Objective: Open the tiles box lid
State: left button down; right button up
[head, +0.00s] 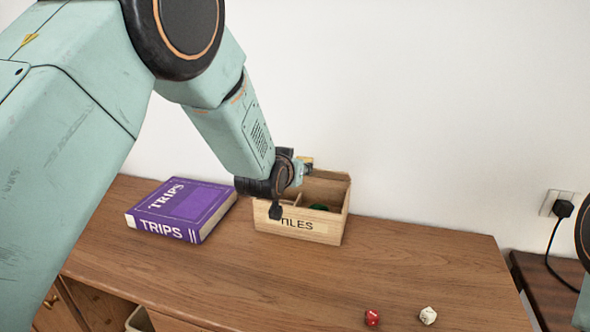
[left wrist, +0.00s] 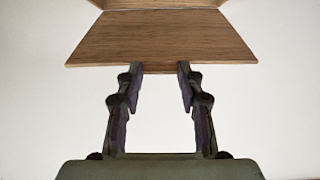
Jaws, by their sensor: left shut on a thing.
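The tiles box (head: 325,231) is a light wooden box with a "TILES" label, standing on the wooden cabinet top near the wall. Its top is uncovered in the head view, showing a divider and something green (head: 318,207) inside. My left gripper (head: 301,172) is above the box's left part, hiding some of it. In the left wrist view, the gripper (left wrist: 160,67) is shut on the near edge of a flat wooden panel, the lid (left wrist: 160,38), with its fingers a gap apart. My right gripper is not in view.
A thick purple book (head: 182,208) titled "TRIPS" lies left of the box. A red die (head: 372,317) and a white die (head: 428,315) lie near the front. The cabinet top (head: 420,265) is clear to the right. A plug and socket (head: 557,205) are at far right.

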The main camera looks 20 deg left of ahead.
pick_arm(q)
jog(key=shift+w+r, duration=0.35)
jog(key=shift+r, duration=0.2)
jog(key=c, duration=1.3)
grip_release()
jog(key=o, duration=0.5)
jog(key=shift+f, duration=0.2)
jog(key=shift+c, duration=0.2)
jog(key=shift+s, duration=0.2)
jog(key=v, duration=1.2)
jog(key=shift+w, duration=0.15)
